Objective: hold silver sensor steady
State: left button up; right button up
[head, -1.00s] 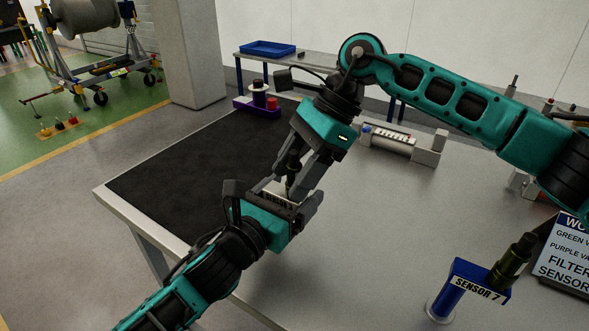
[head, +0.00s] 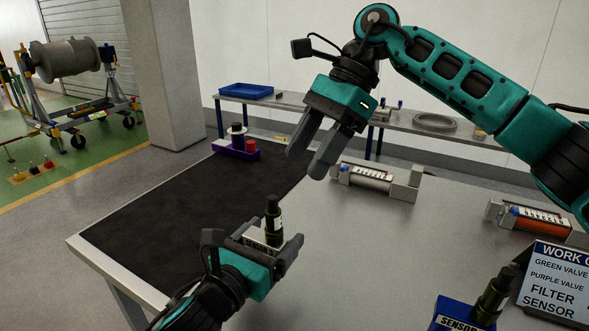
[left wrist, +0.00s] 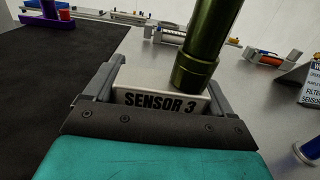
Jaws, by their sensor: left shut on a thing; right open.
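The silver sensor is a pale block marked SENSOR 3 (left wrist: 160,103) with a dark olive cylinder (left wrist: 203,45) standing up from it. In the head view its cylinder (head: 273,218) shows above my left gripper (head: 266,240). My left gripper is shut on the block, one finger on each side, over the table near the mat's right edge. The underside of the block is hidden. My right gripper (head: 306,163) is open and empty, raised above and to the right of the sensor, clear of it.
A black mat (head: 150,225) covers the table's left part. A purple holder (head: 235,151) stands at its far end. A blue sensor marked SENSOR (head: 455,312) and a work sign (head: 555,285) are at the right front. A white-and-silver cylinder unit (head: 370,180) lies behind. The middle table is bare.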

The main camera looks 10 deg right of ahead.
pick_arm(q)
jog(key=o, duration=1)
